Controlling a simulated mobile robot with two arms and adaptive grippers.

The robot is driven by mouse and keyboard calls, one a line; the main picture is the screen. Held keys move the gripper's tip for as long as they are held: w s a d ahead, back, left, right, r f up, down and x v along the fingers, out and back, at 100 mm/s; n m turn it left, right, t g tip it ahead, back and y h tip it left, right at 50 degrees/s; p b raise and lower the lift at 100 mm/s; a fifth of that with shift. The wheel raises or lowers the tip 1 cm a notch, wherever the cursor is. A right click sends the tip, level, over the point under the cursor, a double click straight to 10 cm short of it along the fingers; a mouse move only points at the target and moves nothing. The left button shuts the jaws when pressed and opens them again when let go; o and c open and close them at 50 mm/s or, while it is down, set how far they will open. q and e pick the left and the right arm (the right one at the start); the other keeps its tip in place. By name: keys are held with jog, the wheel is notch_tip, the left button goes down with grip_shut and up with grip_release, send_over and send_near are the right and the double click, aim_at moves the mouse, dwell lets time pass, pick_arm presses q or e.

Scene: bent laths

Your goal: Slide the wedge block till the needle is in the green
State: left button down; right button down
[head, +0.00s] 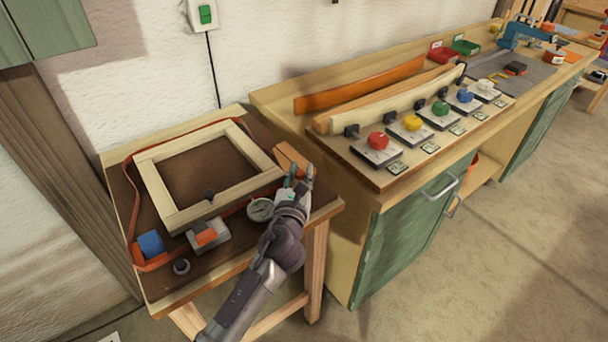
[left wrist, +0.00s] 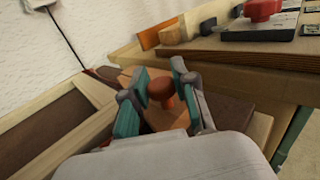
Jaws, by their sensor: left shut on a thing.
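The wedge block (head: 289,156) is an orange-brown wooden piece at the right corner of the pale wooden frame (head: 172,220) on the small table. It also shows beyond the fingers in the left wrist view (left wrist: 122,80). My left gripper (head: 301,177) is at the block and hides part of it. In the left wrist view its two fingers are shut on an orange-red knob (left wrist: 161,90) that appears to belong to the block. A round white dial (head: 260,209) lies beside the gripper; its needle and green zone are too small to read. My right gripper is out of view.
An orange-red strap (head: 128,205) runs around the frame. The workbench (head: 372,189) with coloured knobs stands close on the right.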

pick_arm(q)
jog(key=shift+w+a+r, duration=0.15)
jog(key=shift+w+a, duration=0.4)
jog(key=shift+w, duration=0.2)
jog(key=shift+w+a+f, duration=0.2)
jog(key=shift+w+f, duration=0.05)
jog(key=shift+w, duration=0.05)
jog(key=c, duration=0.9)
grip_release()
jog(key=shift+s, duration=0.1)
jog(key=shift+c, duration=0.2)
jog(key=s, duration=0.4)
jog(key=s+a, duration=0.1)
jog(key=s, duration=0.7)
jog(key=shift+a, duration=0.4)
